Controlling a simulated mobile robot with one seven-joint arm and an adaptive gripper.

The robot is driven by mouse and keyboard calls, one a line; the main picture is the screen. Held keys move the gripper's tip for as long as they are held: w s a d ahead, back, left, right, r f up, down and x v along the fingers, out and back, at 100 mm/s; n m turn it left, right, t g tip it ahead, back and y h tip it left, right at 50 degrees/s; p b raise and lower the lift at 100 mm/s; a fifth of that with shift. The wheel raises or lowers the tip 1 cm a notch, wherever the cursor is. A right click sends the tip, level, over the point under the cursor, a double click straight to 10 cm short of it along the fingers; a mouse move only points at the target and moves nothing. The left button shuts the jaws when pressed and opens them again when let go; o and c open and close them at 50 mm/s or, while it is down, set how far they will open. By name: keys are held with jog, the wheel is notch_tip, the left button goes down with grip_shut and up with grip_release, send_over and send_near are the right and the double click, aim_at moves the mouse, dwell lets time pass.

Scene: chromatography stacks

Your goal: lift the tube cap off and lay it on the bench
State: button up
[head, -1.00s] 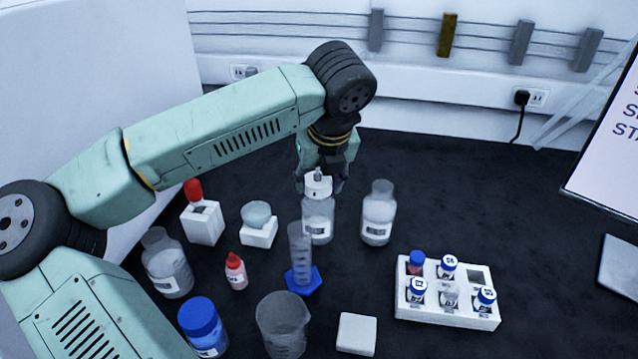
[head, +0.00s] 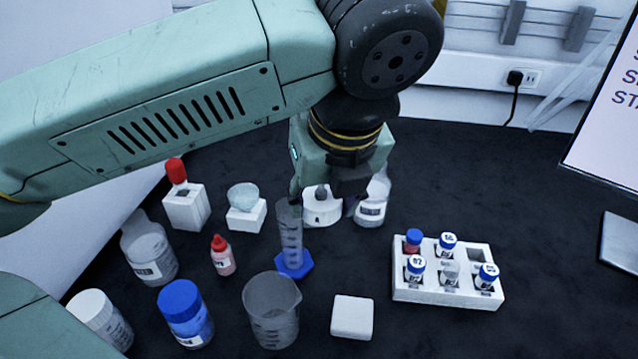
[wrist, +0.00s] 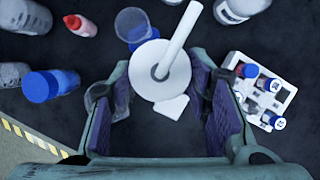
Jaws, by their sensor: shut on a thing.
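The white tube cap (head: 322,208), a round disc with a stem, is between the fingers of my gripper. In the wrist view the cap (wrist: 150,84) faces the camera, and its stem leans to the upper right. My gripper (wrist: 162,88) is shut on the cap, with a purple-padded finger on each side. No bottle body shows under the cap. The bottle that had the white cap is hidden behind my gripper and the cap in the head view. The dark bench (head: 560,260) lies below.
A graduated cylinder (head: 290,235) with a blue base stands close to the cap. A beaker (head: 271,312), a white block (head: 352,318) and a vial rack (head: 440,293) are nearer the front. A clear bottle (head: 371,208) stands just behind my gripper.

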aim_at(324, 202)
jog(key=shift+s+r+p, duration=0.15)
jog(key=shift+r+p, duration=0.9)
jog(key=shift+r, duration=0.9)
jog(key=shift+r, duration=0.1)
notch_tip(324, 202, up, 10)
jog(key=p, duration=1)
notch_tip(324, 202, down, 14)
jog(key=b, duration=1.2)
jog(key=shift+f, duration=0.2)
jog(key=shift+r, duration=0.1)
